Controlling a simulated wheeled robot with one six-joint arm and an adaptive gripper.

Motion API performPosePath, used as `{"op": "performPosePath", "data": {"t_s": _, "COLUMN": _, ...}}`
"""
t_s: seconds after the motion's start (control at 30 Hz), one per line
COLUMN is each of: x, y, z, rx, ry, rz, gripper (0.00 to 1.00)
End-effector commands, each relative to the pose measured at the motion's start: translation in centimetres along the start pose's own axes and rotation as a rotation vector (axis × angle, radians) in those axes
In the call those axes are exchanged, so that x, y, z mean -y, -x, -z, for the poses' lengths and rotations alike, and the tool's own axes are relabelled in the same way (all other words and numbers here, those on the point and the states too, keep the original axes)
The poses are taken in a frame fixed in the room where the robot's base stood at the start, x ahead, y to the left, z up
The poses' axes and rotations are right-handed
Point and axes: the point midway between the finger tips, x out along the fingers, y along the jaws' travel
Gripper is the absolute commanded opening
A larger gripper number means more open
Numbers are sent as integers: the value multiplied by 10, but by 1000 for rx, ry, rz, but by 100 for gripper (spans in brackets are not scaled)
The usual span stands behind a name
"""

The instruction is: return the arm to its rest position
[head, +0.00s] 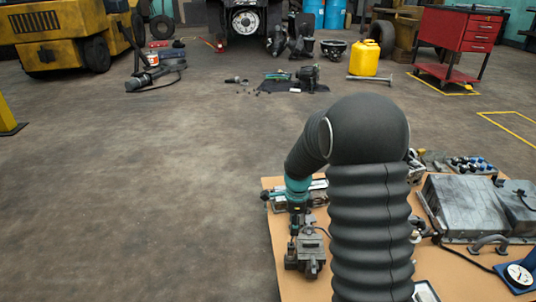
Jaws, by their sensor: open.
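My arm, in a dark ribbed sleeve, rises at the lower centre of the head view and bends over to the left. Its teal wrist points down over the left edge of a tan worktop (272,222). My gripper (295,226) is small and dark below the wrist, just above or beside a grey metal vise-like block (306,256). It is open. I see nothing held in it, but its fingertips are hard to make out. I cannot tell if it touches the block.
The worktop also holds a grey metal case (465,205), small parts (470,165) and a blue-framed gauge (518,275), right of my arm. A yellow jerrycan (364,57), a red tool cart (459,35) and a yellow forklift (50,30) stand farther back. The floor at left is clear.

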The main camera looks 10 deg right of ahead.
Motion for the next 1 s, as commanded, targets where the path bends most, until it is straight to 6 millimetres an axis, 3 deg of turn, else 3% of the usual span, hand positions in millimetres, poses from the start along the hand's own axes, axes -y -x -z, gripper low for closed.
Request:
{"op": "performPosePath", "data": {"t_s": 0.13, "x": 0, "y": 0, "z": 0, "rx": 0, "ry": 76, "rz": -2, "gripper": 48}}
{"op": "performPosePath", "data": {"t_s": 0.27, "x": -5, "y": -2, "z": 1, "rx": 0, "ry": 268, "rz": -19, "gripper": 48}}
{"op": "performPosePath", "data": {"t_s": 0.47, "x": -41, "y": -6, "z": 6, "rx": 16, "ry": 638, "rz": -91, "gripper": 48}}
{"op": "performPosePath", "data": {"t_s": 0.57, "x": -61, "y": 13, "z": 9, "rx": 26, "ry": 824, "rz": -94, "gripper": 48}}
{"op": "performPosePath", "data": {"t_s": 0.7, "x": -92, "y": 54, "z": 13, "rx": 30, "ry": 1082, "rz": -72, "gripper": 48}}
{"op": "performPosePath", "data": {"t_s": 1.0, "x": -154, "y": 138, "z": 21, "rx": -13, "ry": 1468, "rz": 20, "gripper": 48}}
